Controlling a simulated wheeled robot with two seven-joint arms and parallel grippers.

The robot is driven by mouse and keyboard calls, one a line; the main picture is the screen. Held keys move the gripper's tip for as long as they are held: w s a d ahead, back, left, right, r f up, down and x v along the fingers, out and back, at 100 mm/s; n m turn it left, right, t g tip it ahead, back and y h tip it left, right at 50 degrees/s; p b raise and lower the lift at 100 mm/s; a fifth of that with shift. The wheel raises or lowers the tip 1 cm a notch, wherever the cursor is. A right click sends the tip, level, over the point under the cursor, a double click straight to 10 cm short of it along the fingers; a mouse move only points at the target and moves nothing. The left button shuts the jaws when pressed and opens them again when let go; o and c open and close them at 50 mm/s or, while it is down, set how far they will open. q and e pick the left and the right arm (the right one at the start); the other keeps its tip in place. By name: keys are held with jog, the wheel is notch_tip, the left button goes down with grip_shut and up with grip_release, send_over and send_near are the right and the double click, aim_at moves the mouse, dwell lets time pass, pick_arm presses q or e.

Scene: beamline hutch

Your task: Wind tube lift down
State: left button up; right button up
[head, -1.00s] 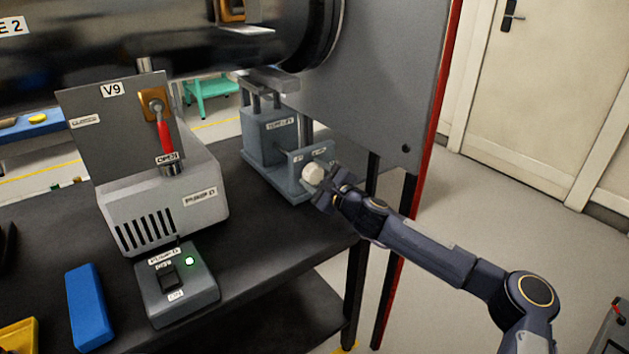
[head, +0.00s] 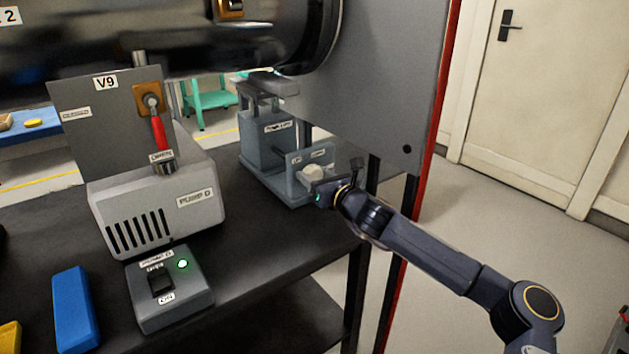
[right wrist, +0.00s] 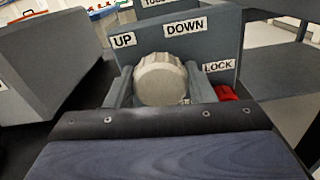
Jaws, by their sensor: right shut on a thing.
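The tube lift (head: 262,148) is a grey block with posts on the bench, under the dark tube (head: 200,40). Its pale ribbed knob (head: 312,173) sits at a small front plate (head: 323,157). The right wrist view shows the knob (right wrist: 160,80) close up, below labels UP (right wrist: 124,40) and DOWN (right wrist: 184,28). A LOCK label (right wrist: 218,66) is to the right, above a small red part (right wrist: 226,93). My right gripper (head: 318,182) is shut on the knob, with a finger (right wrist: 121,90) on each side. My left gripper is not in view.
Pump D (head: 160,205) and its switch box (head: 170,290) with a lit green lamp stand left on the black bench. Valve panel V9 (head: 105,125) has a red handle. A grey panel (head: 385,80) rises beside the lift. Open floor (head: 470,220) lies right.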

jog(key=m, duration=0.2)
jog(key=m+b, duration=0.2)
jog(key=m, duration=0.1)
jog(key=shift+f+m, duration=0.25)
jog(key=shift+m, duration=0.05)
jog(key=m+b, duration=0.2)
jog(key=m, duration=0.3)
jog(key=shift+w+d+f+b, duration=0.1)
jog(key=shift+d+b, duration=0.05)
jog(key=shift+b, duration=0.15)
jog(key=m+b, duration=0.3)
jog(key=m, duration=0.2)
jog(key=shift+f+m, duration=0.1)
jog(key=shift+m, duration=0.3)
jog(key=m+b, duration=0.3)
jog(key=m, duration=0.2)
jog(key=shift+m, duration=0.3)
jog(key=o, duration=1)
jog(key=shift+c, duration=0.2)
jog(key=v, duration=0.7)
jog(key=shift+s+d, duration=0.25)
jog(key=shift+s, duration=0.05)
